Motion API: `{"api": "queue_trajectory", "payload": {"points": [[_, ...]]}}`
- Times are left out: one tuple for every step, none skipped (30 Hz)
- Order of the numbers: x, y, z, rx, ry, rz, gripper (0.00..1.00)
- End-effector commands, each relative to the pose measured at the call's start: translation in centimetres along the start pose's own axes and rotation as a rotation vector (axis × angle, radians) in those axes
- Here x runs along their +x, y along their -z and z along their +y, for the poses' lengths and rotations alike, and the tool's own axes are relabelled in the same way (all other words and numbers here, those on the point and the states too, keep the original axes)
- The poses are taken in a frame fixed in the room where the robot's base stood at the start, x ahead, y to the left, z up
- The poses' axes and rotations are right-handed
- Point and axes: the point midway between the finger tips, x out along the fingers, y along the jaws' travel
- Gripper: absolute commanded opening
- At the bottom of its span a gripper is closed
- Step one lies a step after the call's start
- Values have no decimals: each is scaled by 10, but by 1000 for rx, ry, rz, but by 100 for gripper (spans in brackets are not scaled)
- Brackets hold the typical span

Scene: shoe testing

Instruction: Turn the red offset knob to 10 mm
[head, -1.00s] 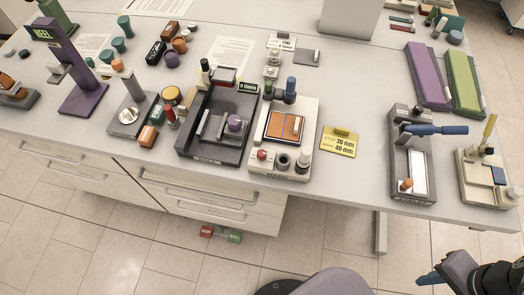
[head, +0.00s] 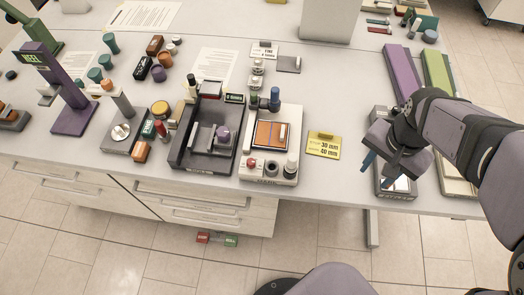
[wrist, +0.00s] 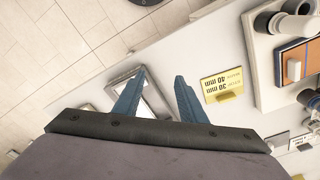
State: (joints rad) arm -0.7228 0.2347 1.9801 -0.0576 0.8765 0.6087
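Red parts show in several places in the head view, and I cannot tell which is the offset knob. A red block (head: 209,88) sits at the back of the dark device (head: 178,160), beside a small green-lettered display (head: 234,99) too small to read surely. A small red knob (head: 251,163) is on the front left of the cream device (head: 268,180). My gripper (head: 374,172) hangs over the grey device at the right, well right of both; in the wrist view its blue fingers (wrist: 160,75) are apart with nothing between them.
A yellow card (head: 323,145) reading 30 mm and 40 mm lies between the cream device and my gripper. Purple (head: 400,72) and green (head: 437,70) long blocks lie at the back right. Several small coloured pieces and a purple stand (head: 72,95) are at the left.

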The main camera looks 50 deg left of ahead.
Motion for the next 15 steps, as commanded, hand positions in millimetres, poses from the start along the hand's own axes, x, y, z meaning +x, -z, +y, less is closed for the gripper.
{"api": "queue_trajectory", "payload": {"points": [[-10,-4,-35,-31,4,6,38],[-14,-7,-54,-39,6,11,38],[-18,-12,-79,-49,11,17,38],[-22,-18,-97,-56,15,21,38],[-26,-24,-116,-64,18,25,38],[-30,-34,-139,-73,24,30,38],[-33,-43,-156,-79,27,33,38],[-36,-51,-170,-85,31,37,38],[-39,-62,-189,-92,37,41,38],[-41,-71,-200,-95,40,43,38],[-43,-80,-211,-96,42,42,38],[-45,-91,-223,-97,46,40,38],[-46,-101,-230,-96,46,34,38],[-47,-110,-236,-92,45,26,38],[-48,-122,-243,-85,43,12,38]]}}
